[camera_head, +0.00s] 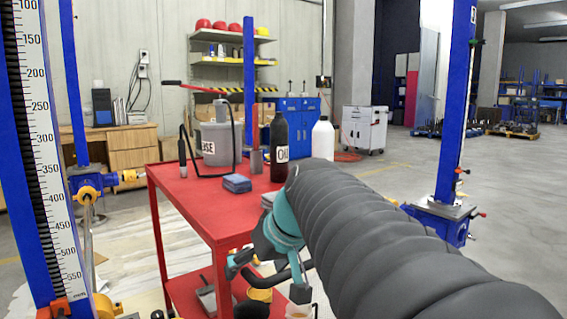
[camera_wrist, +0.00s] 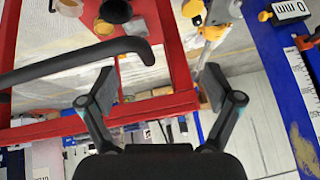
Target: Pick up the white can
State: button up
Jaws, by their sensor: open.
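A white bottle-like can (camera_head: 322,139) stands upright at the back right of the red cart's top (camera_head: 200,199), beside a black oil bottle (camera_head: 278,148). My arm hides part of its base. On the cart's lower shelf, a pale can (camera_head: 299,311) is partly cut off by the frame; a whitish container also shows at the top left of the wrist view (camera_wrist: 69,6). My gripper (camera_head: 268,280) is open and empty beside the cart, below its top. In the wrist view, its spread fingers (camera_wrist: 160,84) point toward the cart's red frame, with nothing between them in grip.
A grey grease bucket (camera_head: 215,143) and a blue box (camera_head: 237,183) are on the cart top. A yellow can (camera_head: 260,295) is on the lower shelf. A black curved handle (camera_wrist: 80,68) crosses near my left finger. Blue lift columns (camera_head: 453,105) stand at both sides.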

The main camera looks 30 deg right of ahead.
jog(key=w+d+r+t, duration=0.1)
jog(key=w+d+r, duration=0.2)
jog(key=d+r, duration=0.25)
jog(key=w+d+r+t, duration=0.2)
jog(key=w+d+r, duration=0.2)
jog(key=d, duration=0.3)
jog(key=n+t, duration=0.2)
jog(key=t, duration=0.2)
send_near(323, 151)
jog(key=shift+g, duration=0.3)
jog(key=x, duration=0.4)
jog(key=d+x, duration=0.1)
jog(key=x, duration=0.3)
jog(key=d+x, duration=0.1)
jog(key=x, duration=0.3)
jog(key=shift+w+r, duration=0.3)
jog(key=shift+w, duration=0.05)
jog(key=shift+c, duration=0.2)
jog(key=c, duration=1.5)
jog(key=shift+r, duration=0.1)
jog(key=shift+c, duration=0.2)
